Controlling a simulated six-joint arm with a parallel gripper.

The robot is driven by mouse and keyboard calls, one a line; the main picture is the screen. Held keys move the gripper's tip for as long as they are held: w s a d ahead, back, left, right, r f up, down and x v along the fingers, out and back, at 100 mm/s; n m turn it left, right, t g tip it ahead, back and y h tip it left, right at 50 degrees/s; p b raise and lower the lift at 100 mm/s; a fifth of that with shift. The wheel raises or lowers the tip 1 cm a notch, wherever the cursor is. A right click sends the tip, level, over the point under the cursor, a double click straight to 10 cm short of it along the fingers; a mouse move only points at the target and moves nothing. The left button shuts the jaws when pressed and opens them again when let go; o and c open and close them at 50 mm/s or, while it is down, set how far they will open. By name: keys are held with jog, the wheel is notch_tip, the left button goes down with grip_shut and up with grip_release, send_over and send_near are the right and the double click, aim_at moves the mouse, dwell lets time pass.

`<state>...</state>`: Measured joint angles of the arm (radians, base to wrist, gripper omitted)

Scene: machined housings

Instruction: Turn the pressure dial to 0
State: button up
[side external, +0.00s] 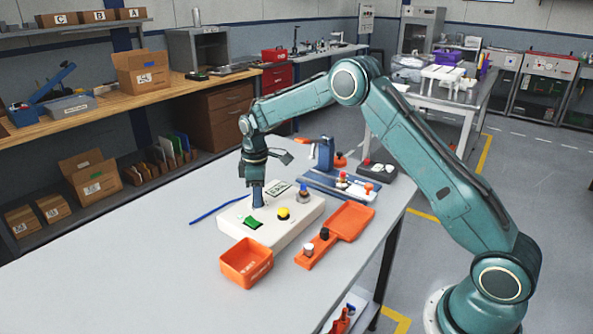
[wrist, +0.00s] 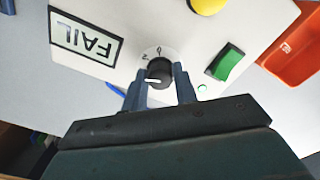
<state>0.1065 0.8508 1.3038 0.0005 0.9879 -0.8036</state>
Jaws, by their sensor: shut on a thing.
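The pressure dial (wrist: 158,72) is a round black knob with a white pointer line, on a pale round plate with small numerals, a 0 among them. In the wrist view the pointer lies roughly level in the picture, away from the 0 at the top. My gripper (wrist: 160,85) has its two fingers on either side of the knob, shut on it. In the side view my gripper (side external: 257,199) points straight down onto the white control box (side external: 290,227) and hides the dial.
The box also carries a green rocker switch (side external: 253,222), a yellow button (side external: 283,213), a FAIL display (wrist: 85,37) and a small lit green lamp (wrist: 202,88). An orange bin (side external: 246,262) and an orange tray (side external: 350,220) stand close by. The table's left side is mostly clear.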

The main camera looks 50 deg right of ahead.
jog(key=m, duration=1.1)
jog(key=shift+a+m, duration=0.1)
jog(key=shift+m, duration=2.2)
jog(key=o, duration=1)
jog(key=shift+c, duration=0.2)
jog(key=shift+r, duration=0.15)
